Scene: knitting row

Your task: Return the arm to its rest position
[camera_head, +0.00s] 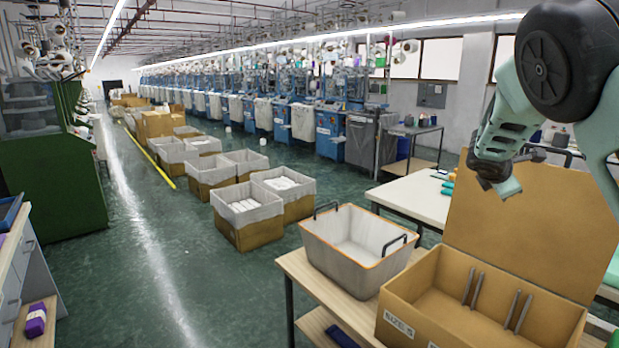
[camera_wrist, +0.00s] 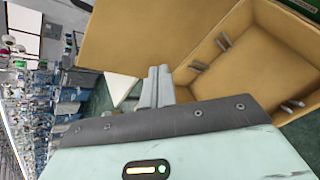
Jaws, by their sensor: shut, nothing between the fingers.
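My gripper (camera_head: 506,188) is at the upper right of the head view, on my pale green arm with a black joint. It hangs in front of the raised back panel of the cardboard box, well above the box floor. In the wrist view my gripper's two grey fingers (camera_wrist: 157,86) are together with nothing between them. No other object is held.
The open cardboard box (camera_head: 400,318), labelled SIZE S, holds metal dividers; it also shows in the wrist view (camera_wrist: 215,75). A grey basket (camera_head: 345,268) with black handles stands beside it. Lined cartons (camera_head: 245,235) stand on the floor. The left aisle is clear.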

